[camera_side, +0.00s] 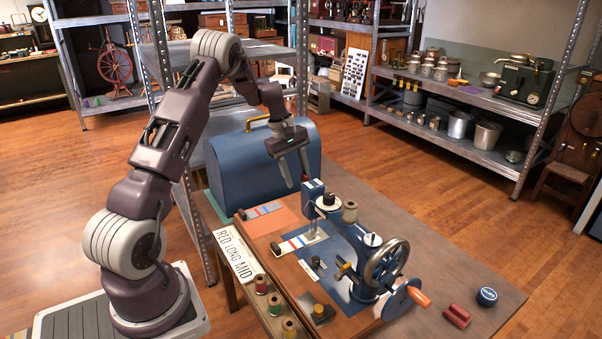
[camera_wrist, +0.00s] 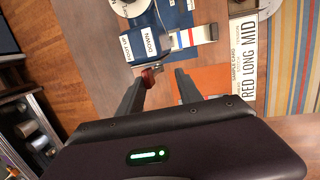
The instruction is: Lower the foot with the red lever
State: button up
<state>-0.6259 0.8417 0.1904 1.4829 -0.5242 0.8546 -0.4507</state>
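The blue sewing machine (camera_side: 360,260) stands on the wooden table. Its red lever (camera_wrist: 148,77) sticks out from the machine's head (camera_wrist: 143,50) in the wrist view, beside a label reading FOOT UP and DOWN. My gripper (camera_side: 297,182) is above and beside the head in the side view. In the wrist view my gripper (camera_wrist: 159,76) is open, with the lever between the fingers, close to the left fingertip. Contact cannot be told. The presser foot is too small to make out clearly. A striped cloth strip (camera_side: 302,243) lies below the head.
A blue domed cover (camera_side: 262,165) with a brass handle stands behind my gripper. The handwheel (camera_side: 386,264) is at the machine's right. Thread spools (camera_side: 275,304), a card reading RED LONG MID (camera_side: 239,256), a red item (camera_side: 457,316) and a round blue tin (camera_side: 487,297) lie around.

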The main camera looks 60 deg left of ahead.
jog(key=s, duration=0.1)
jog(key=s+f, duration=0.1)
jog(key=shift+s+f, duration=0.25)
jog(key=shift+s, duration=0.15)
dwell(0.4)
jog(key=shift+w+r, duration=0.25)
jog(key=shift+w, duration=0.1)
jog(key=v, duration=0.8)
